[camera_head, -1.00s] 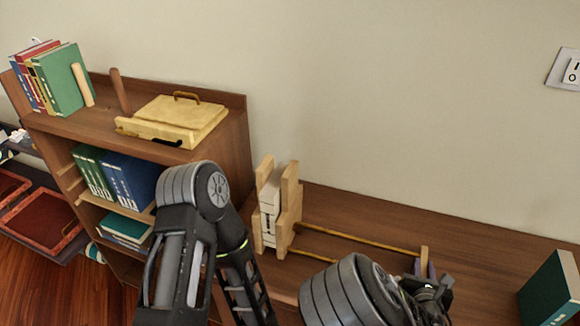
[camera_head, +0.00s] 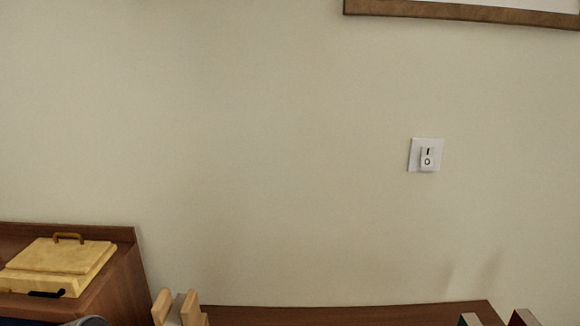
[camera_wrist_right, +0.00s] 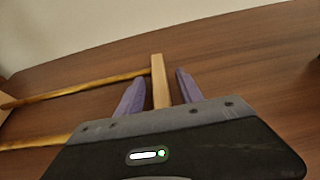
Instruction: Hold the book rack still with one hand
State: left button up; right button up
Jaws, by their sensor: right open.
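The wooden book rack (camera_head: 190,307) shows only its left-end uprights at the bottom edge of the head view, with something pale between them. In the right wrist view, the rack's other end post (camera_wrist_right: 160,82) stands upright, with two long rods (camera_wrist_right: 75,94) running left from it. My right gripper (camera_wrist_right: 158,80) is open, with one purple finger on each side of the post. A gap shows on at least the right side; I cannot tell whether the left finger touches. My left gripper is out of view.
A yellow lidded box (camera_head: 62,262) sits on the brown shelf unit (camera_head: 128,275) at left. Dark book tops (camera_head: 470,319) show at the bottom right. A wall switch (camera_head: 426,155) is on the pale wall. The brown surface (camera_wrist_right: 260,55) right of the post is clear.

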notch_tip(320, 180, up, 9)
jog(key=shift+r, duration=0.5)
dwell(0.3)
